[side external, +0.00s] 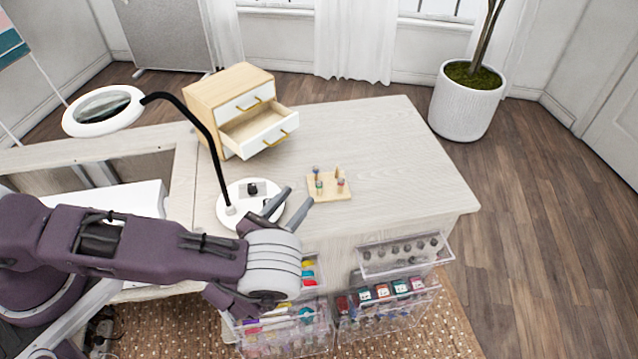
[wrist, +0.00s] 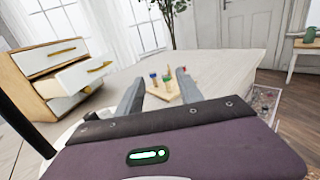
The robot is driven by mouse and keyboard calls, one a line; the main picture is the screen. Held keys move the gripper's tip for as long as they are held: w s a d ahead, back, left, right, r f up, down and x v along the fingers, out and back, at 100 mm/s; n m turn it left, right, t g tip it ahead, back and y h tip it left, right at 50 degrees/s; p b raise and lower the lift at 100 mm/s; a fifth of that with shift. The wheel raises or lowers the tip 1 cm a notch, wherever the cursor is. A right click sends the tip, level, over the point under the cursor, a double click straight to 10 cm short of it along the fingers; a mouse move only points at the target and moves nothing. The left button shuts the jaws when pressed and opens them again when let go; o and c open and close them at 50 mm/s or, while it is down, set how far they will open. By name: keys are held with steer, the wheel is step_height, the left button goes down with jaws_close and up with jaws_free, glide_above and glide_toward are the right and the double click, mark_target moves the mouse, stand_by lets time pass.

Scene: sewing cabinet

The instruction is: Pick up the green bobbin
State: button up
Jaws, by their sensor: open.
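A small wooden peg board (side external: 329,194) lies on the pale table, with several spools standing on it. The green bobbin (side external: 319,187) is at the board's front left, with a blue-topped spool (side external: 316,170) behind it and a reddish one (side external: 341,186) to its right. My gripper (side external: 297,197) is open and empty, just left of the board and above the table. In the wrist view, the board (wrist: 163,96) and its spools show between my two fingers (wrist: 160,77). The spools are too small there to tell apart surely.
A lamp with a round white base (side external: 232,217) stands close to my gripper at the left. A wooden drawer box (side external: 205,98) with an open lower drawer is behind. Clear bins (side external: 400,256) hang at the table's front. The table's right side is free.

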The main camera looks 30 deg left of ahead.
mark_target(317, 186)
step_height(317, 186, down, 2)
steer(key=shift+f, duration=0.15)
steer(key=shift+w+f, duration=0.2)
steer(key=shift+w, duration=0.2)
steer(key=w, duration=0.6)
steer(key=shift+w+d, duration=0.2)
steer(key=shift+r, duration=0.1)
jaws_close()
